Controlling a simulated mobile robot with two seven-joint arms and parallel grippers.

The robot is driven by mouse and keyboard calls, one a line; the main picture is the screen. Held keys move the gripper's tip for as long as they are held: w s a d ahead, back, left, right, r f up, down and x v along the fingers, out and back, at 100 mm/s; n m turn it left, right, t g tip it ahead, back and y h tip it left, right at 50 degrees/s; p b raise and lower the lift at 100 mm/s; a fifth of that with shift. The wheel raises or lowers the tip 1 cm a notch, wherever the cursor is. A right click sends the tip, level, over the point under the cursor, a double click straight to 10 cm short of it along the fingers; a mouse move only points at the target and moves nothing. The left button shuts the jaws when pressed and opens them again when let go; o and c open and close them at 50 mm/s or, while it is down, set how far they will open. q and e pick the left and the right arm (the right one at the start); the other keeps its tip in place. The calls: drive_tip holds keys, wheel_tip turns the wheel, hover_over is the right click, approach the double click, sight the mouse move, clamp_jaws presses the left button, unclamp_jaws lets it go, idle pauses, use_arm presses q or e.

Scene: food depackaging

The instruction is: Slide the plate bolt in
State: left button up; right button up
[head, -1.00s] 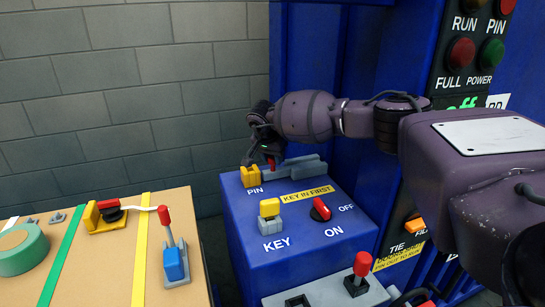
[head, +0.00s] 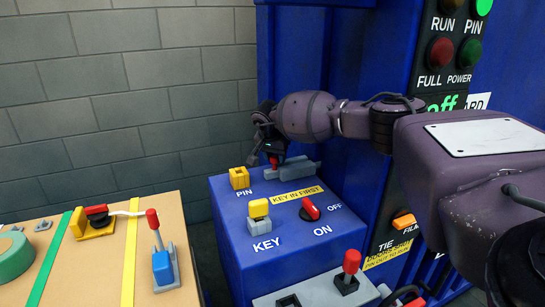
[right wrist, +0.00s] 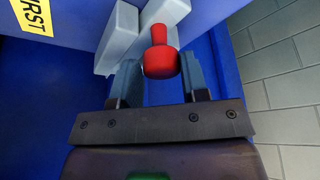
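The plate bolt is a grey bar assembly (head: 296,168) with a red knob (right wrist: 160,55), at the back of the top of the blue box. The red knob also shows in the head view (head: 273,160), right of the yellow PIN block (head: 239,178). In the head view the wrist partly hides the knob and bar. A clear gap shows between the knob and the yellow block. My left gripper is not in view.
On the blue box (head: 225,215) stand a yellow KEY block (head: 258,209) and a red ON/OFF switch (head: 310,209). A lamp panel rises at the right, its PIN lamp (head: 483,7) lit green. A cardboard-coloured table with a blue-and-red lever (head: 160,250) stands at the left.

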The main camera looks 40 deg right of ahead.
drive_tip(key=shift+o, duration=1.4)
drive_tip(key=shift+s+d, duration=0.1)
drive_tip(key=shift+d, duration=0.05)
drive_tip(key=shift+r, duration=0.1)
drive_tip(key=v, duration=1)
drive_tip(key=shift+r+b, duration=0.3)
drive_tip(key=shift+b, duration=0.05)
drive_tip(key=shift+a, duration=0.2)
